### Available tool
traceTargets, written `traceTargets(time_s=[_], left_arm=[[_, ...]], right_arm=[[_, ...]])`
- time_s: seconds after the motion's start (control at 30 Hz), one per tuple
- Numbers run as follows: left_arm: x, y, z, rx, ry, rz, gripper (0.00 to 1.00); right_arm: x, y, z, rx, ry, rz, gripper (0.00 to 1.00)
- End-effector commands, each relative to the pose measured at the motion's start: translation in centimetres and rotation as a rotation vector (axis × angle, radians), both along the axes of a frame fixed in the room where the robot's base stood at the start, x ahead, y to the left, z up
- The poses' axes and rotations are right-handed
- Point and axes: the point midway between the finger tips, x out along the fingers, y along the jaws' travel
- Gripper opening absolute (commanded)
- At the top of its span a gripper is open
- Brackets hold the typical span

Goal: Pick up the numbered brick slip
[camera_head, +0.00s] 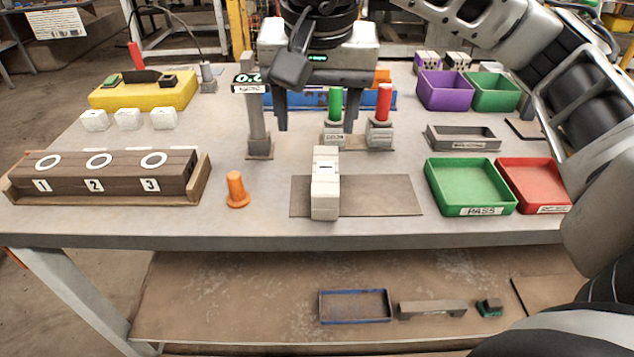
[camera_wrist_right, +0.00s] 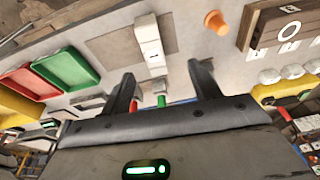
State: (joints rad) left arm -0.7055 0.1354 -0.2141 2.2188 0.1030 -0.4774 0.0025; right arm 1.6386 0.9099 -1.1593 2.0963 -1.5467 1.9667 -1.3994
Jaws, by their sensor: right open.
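A pale, tall block (camera_head: 325,188) with a small marked label stands on a flat brown mat (camera_head: 385,195) near the table's front middle. I cannot read its mark clearly. It also shows in the right wrist view (camera_wrist_right: 149,45), ahead of the fingertips. Several small white pieces with faint marks, such as this white piece (camera_head: 128,119), sit at the left; I cannot tell which is the numbered brick slip. My right gripper (camera_head: 316,125) is open and empty, above and behind the pale block, with its fingers pointing down. It also shows in the right wrist view (camera_wrist_right: 163,80). My left gripper is out of view.
Green and red button posts (camera_head: 336,110) stand behind the block, near my right fingers. A grey post (camera_head: 258,130) and orange cone (camera_head: 237,190) are left of it. A wooden rack (camera_head: 190,190) numbered 1 to 3 is far left. A green PASS tray (camera_head: 470,183) and red tray (camera_head: 532,180) are right.

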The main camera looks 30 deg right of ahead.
Motion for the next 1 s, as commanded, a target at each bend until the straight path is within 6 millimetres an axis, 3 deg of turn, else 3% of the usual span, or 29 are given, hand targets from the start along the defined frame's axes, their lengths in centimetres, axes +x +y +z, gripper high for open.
traceTargets(time_s=[0.13, 0.5, 0.87, 1.0], left_arm=[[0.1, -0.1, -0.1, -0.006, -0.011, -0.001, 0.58], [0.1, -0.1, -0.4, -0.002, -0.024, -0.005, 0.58], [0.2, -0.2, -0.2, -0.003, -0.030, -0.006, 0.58], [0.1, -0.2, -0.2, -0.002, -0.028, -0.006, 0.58]], right_arm=[[0.3, -1.6, -0.2, -0.063, -0.031, -0.009, 0.62], [2.0, -2.9, -7.1, -0.064, -0.028, -0.010, 0.62], [2.8, -3.4, -10.3, -0.063, -0.030, -0.010, 0.62], [3.1, -3.9, -12.4, -0.063, -0.028, -0.010, 0.62]])
